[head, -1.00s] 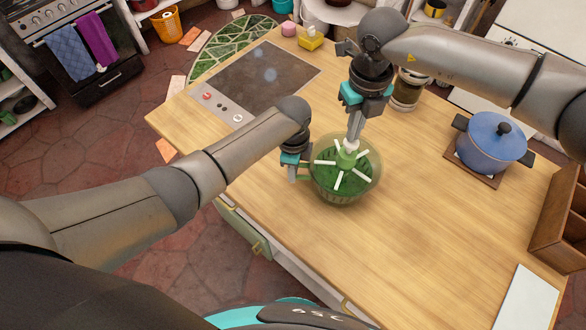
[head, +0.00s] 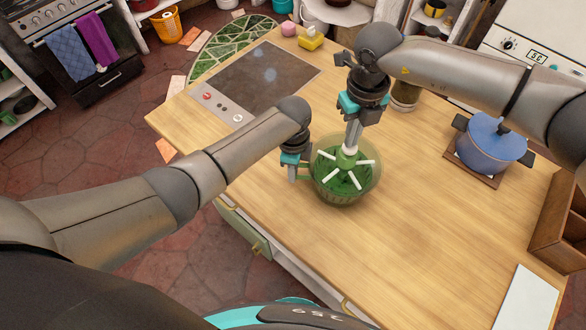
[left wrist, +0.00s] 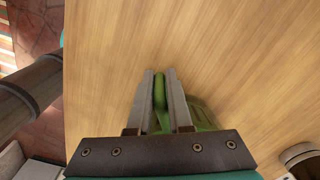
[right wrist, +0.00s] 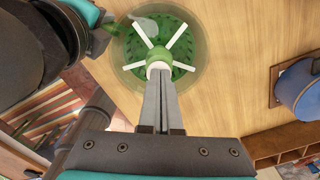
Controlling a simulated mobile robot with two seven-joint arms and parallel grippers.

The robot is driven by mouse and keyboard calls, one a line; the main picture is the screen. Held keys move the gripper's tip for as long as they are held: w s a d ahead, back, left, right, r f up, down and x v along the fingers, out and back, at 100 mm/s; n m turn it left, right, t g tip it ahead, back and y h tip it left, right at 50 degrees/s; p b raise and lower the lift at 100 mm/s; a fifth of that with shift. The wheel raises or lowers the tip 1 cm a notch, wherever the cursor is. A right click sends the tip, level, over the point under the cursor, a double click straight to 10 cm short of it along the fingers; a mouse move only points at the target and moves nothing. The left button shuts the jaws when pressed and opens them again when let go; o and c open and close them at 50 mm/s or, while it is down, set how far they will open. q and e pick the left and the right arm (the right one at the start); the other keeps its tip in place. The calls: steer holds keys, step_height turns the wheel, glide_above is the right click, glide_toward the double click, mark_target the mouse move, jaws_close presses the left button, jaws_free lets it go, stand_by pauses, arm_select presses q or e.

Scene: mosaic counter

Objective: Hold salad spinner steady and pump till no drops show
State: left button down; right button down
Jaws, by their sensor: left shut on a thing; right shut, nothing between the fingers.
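The green salad spinner (head: 345,185) stands upright on the wooden counter, with a clear rim, white spokes and a green hub with a white knob on top. In the right wrist view its bowl (right wrist: 190,88) and white knob (right wrist: 159,66) show, and I cannot make out single drops. My left gripper (head: 299,176) is shut on the spinner's green handle (left wrist: 159,92) at its left side. My right gripper (head: 351,138) is shut and empty, pointing down with its fingertips at the knob; in the right wrist view the tips (right wrist: 160,76) appear to touch it.
A blue pot (head: 490,148) stands on a trivet at the right. A dark cooktop (head: 265,78) lies at the back left, a jar (head: 405,94) behind my right gripper. A wooden box (head: 560,220) and white board (head: 523,298) lie at the right edge.

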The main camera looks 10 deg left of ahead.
steer(key=shift+f, duration=0.3)
steer(key=shift+r, duration=1.35)
steer(key=shift+f, duration=1.35)
steer(key=shift+r, duration=1.4)
steer(key=shift+f, duration=0.15)
steer(key=shift+r, duration=0.2)
stand_by(0.5)
